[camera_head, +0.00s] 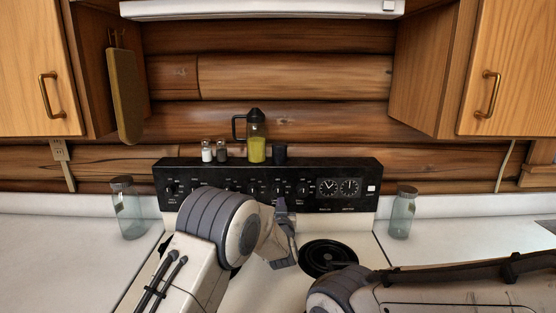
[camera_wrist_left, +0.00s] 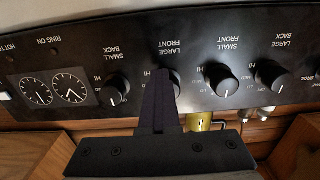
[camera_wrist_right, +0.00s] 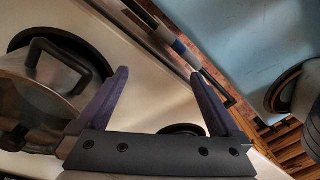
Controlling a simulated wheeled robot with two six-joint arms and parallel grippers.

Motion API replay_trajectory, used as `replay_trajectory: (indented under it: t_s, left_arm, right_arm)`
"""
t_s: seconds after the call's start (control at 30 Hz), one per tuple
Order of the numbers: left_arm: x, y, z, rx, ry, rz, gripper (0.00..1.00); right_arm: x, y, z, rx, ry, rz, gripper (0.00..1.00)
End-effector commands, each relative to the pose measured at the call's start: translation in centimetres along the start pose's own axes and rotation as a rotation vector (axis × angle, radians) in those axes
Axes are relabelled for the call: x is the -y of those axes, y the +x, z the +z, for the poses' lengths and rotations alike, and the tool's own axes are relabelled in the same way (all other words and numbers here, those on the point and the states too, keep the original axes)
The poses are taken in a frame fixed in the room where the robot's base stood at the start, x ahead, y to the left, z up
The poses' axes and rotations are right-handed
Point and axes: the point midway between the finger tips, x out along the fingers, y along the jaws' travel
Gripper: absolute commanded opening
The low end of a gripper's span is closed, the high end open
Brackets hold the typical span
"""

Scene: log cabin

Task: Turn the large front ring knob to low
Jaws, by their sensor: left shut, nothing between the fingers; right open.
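The black control panel (camera_head: 350,168) stands at the back of the stove with a row of black knobs. In the left wrist view, which is upside down, the knob labelled large front (camera_wrist_left: 176,82) is partly hidden behind my left gripper (camera_wrist_left: 161,74). The fingers are shut with nothing between them, and their tips overlap this knob. I cannot tell whether they touch it. In the head view my left gripper (camera_head: 282,204) is just below the panel. My right gripper (camera_wrist_right: 163,74) is open and empty, pointing over the stove top.
The small back knob (camera_wrist_left: 118,88) and small front knob (camera_wrist_left: 221,80) flank the large front knob closely. A lidded pot (camera_wrist_right: 35,90) sits by my right gripper. An oil bottle (camera_head: 257,148) and shakers stand on the panel. Jars (camera_head: 127,210) (camera_head: 403,215) stand on both counters.

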Motion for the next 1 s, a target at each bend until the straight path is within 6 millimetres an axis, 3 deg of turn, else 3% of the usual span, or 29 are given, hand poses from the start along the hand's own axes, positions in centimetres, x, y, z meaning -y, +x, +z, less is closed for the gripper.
replay_trajectory:
  t_s: [1.0]
  left_arm:
    - [1.2, 0.1, -0.8, -0.021, -0.005, -0.004, 0.0]
  right_arm:
    - [-0.2, 2.4, 0.1, 0.0, 0.0, 0.0, 1.0]
